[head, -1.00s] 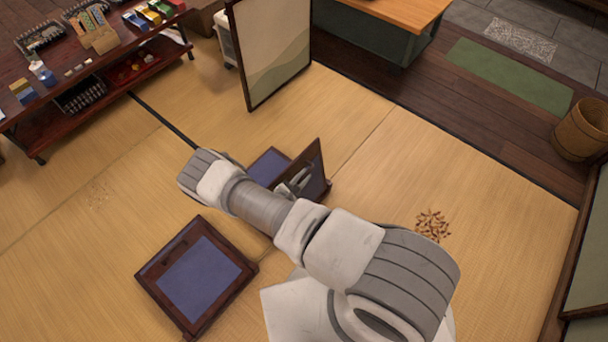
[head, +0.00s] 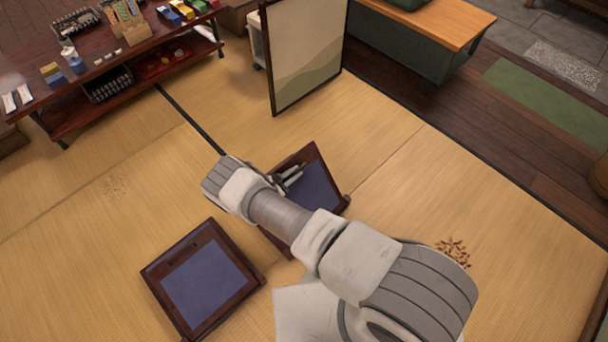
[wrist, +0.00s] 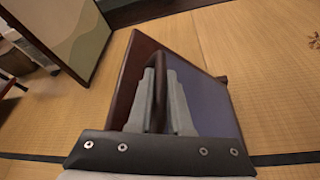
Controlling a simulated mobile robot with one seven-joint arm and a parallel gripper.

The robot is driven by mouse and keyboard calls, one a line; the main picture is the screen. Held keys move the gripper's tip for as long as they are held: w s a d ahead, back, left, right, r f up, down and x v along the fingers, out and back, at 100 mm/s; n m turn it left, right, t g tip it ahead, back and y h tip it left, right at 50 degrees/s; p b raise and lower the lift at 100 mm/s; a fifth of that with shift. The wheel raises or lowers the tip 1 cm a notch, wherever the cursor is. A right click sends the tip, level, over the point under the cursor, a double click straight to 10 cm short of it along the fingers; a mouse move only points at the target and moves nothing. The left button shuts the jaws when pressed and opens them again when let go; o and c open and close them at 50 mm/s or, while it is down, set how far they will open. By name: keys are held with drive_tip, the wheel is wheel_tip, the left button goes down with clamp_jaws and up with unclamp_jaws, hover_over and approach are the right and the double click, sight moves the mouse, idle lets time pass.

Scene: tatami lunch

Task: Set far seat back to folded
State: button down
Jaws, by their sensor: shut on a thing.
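The far seat (head: 322,188) is a low dark wooden frame with a blue panel. Its back leans low over the seat, blue panel turned up, and hides most of the base. I cannot tell whether it lies fully flat. My forearm hides the near part of the seat in the head view.
A similar near seat (head: 208,282) lies flat at lower left. A framed standing screen (head: 308,55) is behind, and a dark low shelf (head: 100,75) with small goods is at upper left. Brown scraps (head: 453,252) lie at right.

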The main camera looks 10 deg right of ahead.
sight(285, 170)
drive_tip(key=shift+w+a+f, duration=0.7)
drive_tip(key=shift+w+f, duration=0.15)
drive_tip(key=shift+w, duration=0.1)
drive_tip(key=shift+w+a+f, duration=0.65)
drive_tip(key=shift+w+f, duration=0.2)
drive_tip(key=shift+w, duration=0.1)
drive_tip(key=c, duration=0.8)
unclamp_jaws()
drive_tip(key=shift+c, duration=0.2)
drive_tip(key=p+v, duration=0.3)
drive_tip(key=v, duration=1.4)
drive_tip(key=shift+a+p, duration=0.2)
drive_tip(key=shift+p, duration=0.2)
drive_tip(key=shift+s, duration=0.1)
